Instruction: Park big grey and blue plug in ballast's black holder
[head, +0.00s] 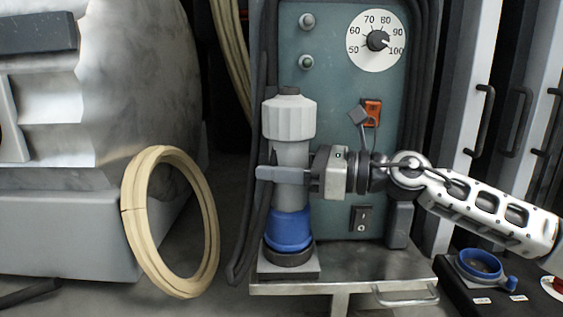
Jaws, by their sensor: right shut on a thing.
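The big grey and blue plug (291,153) stands upright in front of the ballast's teal panel (330,60). Its ribbed pale grey top points up and its blue collar (289,230) points down. My right gripper (284,174) comes in from the right and is shut around the plug's grey middle. The black holder (288,254) is a dark round ring on a grey plate at the ballast's lower left. The blue lower end is at the holder; whether it is fully seated I cannot tell. My left gripper is not in view.
The panel carries a white dial (376,41), an orange switch (372,112) and a black switch (361,218). A blue socket (479,264) sits on a black box at the lower right. Handled cabinets (465,120) stand at right.

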